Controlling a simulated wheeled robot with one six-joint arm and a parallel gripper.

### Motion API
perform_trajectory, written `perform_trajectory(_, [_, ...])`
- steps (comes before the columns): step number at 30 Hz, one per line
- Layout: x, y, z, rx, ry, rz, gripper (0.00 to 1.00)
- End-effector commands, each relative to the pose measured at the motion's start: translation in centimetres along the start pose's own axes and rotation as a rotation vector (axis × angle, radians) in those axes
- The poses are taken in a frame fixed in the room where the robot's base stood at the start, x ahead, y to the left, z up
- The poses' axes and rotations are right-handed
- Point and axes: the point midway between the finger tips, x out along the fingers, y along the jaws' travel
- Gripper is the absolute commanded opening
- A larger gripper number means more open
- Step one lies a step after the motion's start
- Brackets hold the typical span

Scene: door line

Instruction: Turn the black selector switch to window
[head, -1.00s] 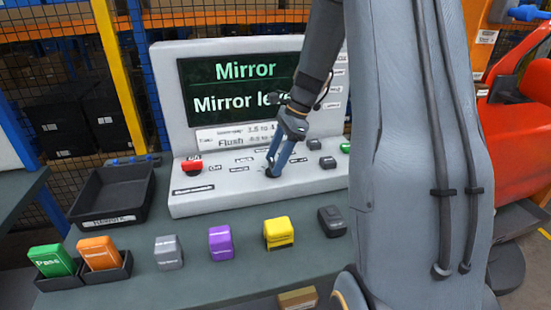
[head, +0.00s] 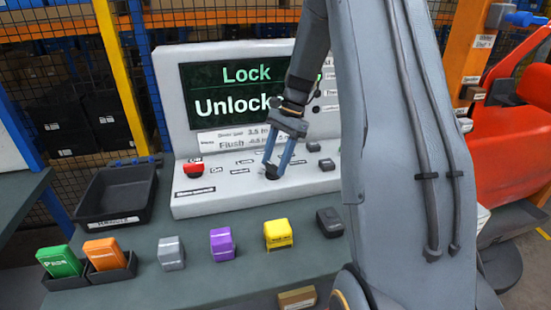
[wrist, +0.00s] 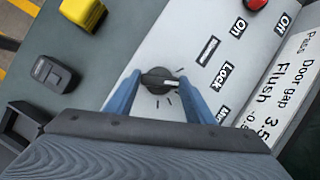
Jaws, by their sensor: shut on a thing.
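The black selector switch (wrist: 158,80) is a round knob with a white pointer line on the pale console (head: 240,186). In the wrist view its pointer faces right, toward the side with the Lock label (wrist: 227,76). My gripper (wrist: 160,84) has its two blue fingers on opposite sides of the knob, shut on it. In the head view my gripper (head: 273,166) comes down on the switch (head: 271,174) from above and partly hides it. The screen (head: 228,93) reads Lock and Unlock, with the end of the lower word hidden by my arm. I cannot make out a window label.
A red knob (head: 194,169) stands at the console's left. A black tray (head: 117,218) sits left of the console. Green, orange, grey, purple, yellow and black blocks stand along the table's front. My arm covers the console's right part.

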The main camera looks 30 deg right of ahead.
Motion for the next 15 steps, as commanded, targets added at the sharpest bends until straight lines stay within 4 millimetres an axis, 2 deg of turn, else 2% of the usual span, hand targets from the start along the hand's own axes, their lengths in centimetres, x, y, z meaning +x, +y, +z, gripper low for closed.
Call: perform_trajectory(15, [-0.09,-0.42,0.11,-0.409,0.001,0.168,0.26])
